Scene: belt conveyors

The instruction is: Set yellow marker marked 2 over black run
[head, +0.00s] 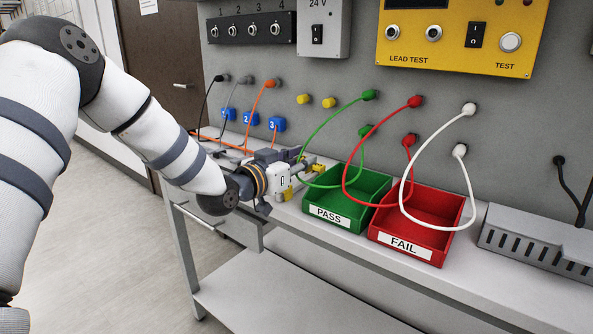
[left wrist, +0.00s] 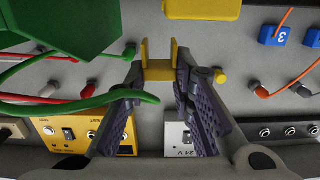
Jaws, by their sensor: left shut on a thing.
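My left gripper (head: 300,168) is low in front of the wall, left of the green tray. In the left wrist view its fingers (left wrist: 158,76) are shut on a yellow U-shaped marker (left wrist: 158,70), open side up in that picture. Its number cannot be read. Yellow also shows at the gripper tip in the head view (head: 318,168). The black run (head: 204,104) hangs from a black plug at the far left, left of the grey and orange ones. Blue markers 1 (head: 228,114), 2 (head: 250,118) and 3 (head: 277,124) are by these cables. My right gripper is not in view.
Green PASS tray (head: 335,214) and red FAIL tray (head: 405,247) stand on the bench, with green, red and white cables looping over them. Two yellow plugs (head: 303,99) (head: 328,102) stick out of the wall. Another yellow piece (left wrist: 203,8) lies beyond my fingers.

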